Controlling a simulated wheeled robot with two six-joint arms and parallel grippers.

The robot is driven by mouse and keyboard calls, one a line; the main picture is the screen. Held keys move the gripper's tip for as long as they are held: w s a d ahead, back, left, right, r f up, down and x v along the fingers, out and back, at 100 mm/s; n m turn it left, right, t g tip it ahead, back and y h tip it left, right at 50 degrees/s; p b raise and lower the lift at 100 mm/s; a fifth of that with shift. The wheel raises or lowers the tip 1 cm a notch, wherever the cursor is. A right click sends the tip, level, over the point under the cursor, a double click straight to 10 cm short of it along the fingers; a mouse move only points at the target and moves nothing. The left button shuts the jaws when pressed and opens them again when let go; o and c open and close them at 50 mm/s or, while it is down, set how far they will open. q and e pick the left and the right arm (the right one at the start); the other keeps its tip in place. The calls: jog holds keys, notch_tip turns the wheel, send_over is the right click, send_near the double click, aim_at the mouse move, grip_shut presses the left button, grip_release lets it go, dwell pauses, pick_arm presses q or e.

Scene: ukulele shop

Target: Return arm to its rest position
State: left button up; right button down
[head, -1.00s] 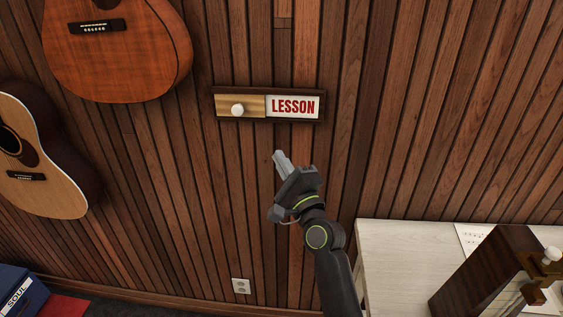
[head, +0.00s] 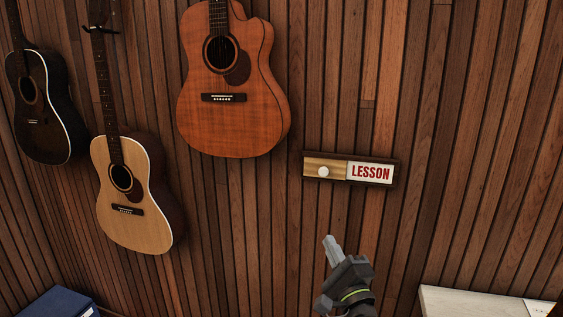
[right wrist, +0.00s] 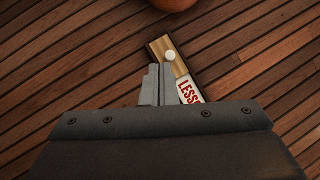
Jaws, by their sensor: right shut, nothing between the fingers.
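My right gripper (head: 333,244) is shut and empty, in front of the slatted wall and below the sign. In the right wrist view its closed fingers (right wrist: 154,84) overlap the sign in the picture; whether they touch it cannot be told there, but the head view shows them apart from it. The sign (head: 394,172) has a dark frame, a wooden slider with a white round knob (head: 323,172) on the left, and the red word LESSON (head: 370,172) on the right. The knob also shows in the right wrist view (right wrist: 170,56). My left gripper is not in view.
An orange-brown guitar (head: 220,120), a pale guitar (head: 150,215) and a black guitar (head: 40,125) hang on the wall to the left. A white tabletop (head: 470,303) is at the lower right. A blue box (head: 55,304) is at the lower left.

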jog(key=d+f+n+g+h, duration=0.1)
jog(key=d+f+n+g, duration=0.15)
jog(key=f, duration=0.95)
jog(key=d+f+n+g+h, duration=0.1)
jog(key=f+n+g+h, duration=0.15)
jog(key=f, duration=0.95)
jog(key=s+d+f+n+g, duration=0.15)
jog(key=s+f, duration=0.25)
jog(key=f, duration=0.4)
jog(key=s+d+f+n+g+h, duration=0.1)
jog(key=s+d+f+g, duration=0.15)
jog(key=s+f, duration=0.35)
jog(key=s+d+f+n+g, duration=0.1)
jog(key=s+d+f, duration=0.15)
jog(key=f, duration=0.65)
jog(key=s+d+f+n+g+h, duration=0.1)
jog(key=s+d+f+n+g, duration=0.2)
jog(key=s+f, duration=0.55)
jog(key=s+d+f+n+g+h, duration=0.15)
jog(key=s+f, duration=0.45)
jog(key=s, duration=0.6)
jog(key=s+d+f+n+g, duration=0.2)
jog(key=s, duration=0.8)
jog(key=s+d+f+n+g, duration=0.3)
jog(key=s, duration=0.8)
jog(key=shift+s+d+f, duration=0.2)
jog(key=shift+s+f, duration=0.05)
jog(key=shift+f, duration=0.1)
